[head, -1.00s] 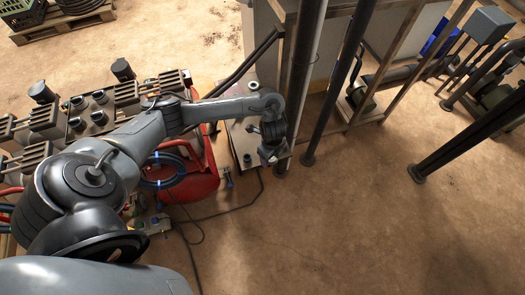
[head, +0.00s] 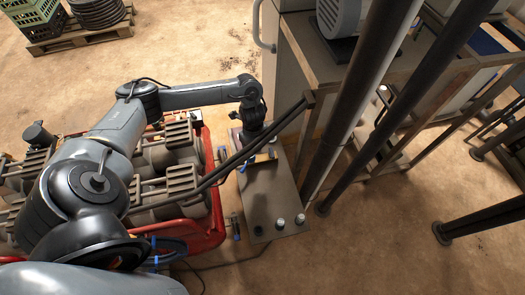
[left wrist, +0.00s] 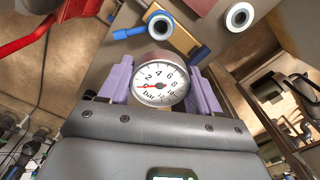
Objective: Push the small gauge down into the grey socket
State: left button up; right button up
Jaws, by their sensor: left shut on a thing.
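The small gauge (left wrist: 158,82) has a white round dial marked in bar, with a red needle near zero. In the left wrist view it sits between the two purple fingers of my left gripper (left wrist: 160,98), which is shut on it. In the head view my left gripper (head: 258,148) is low over the far end of a grey metal plate (head: 262,200); the gauge cannot be made out there. Ahead of the gauge are a pale ring fitting (left wrist: 240,17) and a ring with a blue lever (left wrist: 128,33). I cannot tell which is the grey socket. My right gripper is not in view.
Two small round fittings (head: 290,221) stand at the plate's near end. A red frame (head: 205,225) with grey valve blocks lies to the left. Dark posts (head: 345,110) and a bench (head: 325,65) stand close on the right. Thin dark rods cross near the arm.

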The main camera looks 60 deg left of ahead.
pick_arm(q)
jog(key=shift+s+a+r, duration=0.1)
jog(key=shift+s+a, duration=0.05)
jog(key=shift+a, duration=1.05)
jog(key=shift+s+a, duration=0.1)
jog(key=shift+s+f+b, duration=0.15)
jog(key=shift+f+b, duration=0.3)
jog(key=shift+b, duration=0.05)
jog(key=shift+f+b, duration=1.3)
jog(key=shift+b, duration=0.4)
jog(key=shift+f+p, duration=0.55)
jog(key=shift+f, duration=0.1)
jog(key=shift+f, duration=0.45)
jog(key=shift+f, duration=0.55)
dwell(0.7)
jog(key=shift+f+b, duration=0.6)
jog(key=shift+f, duration=0.25)
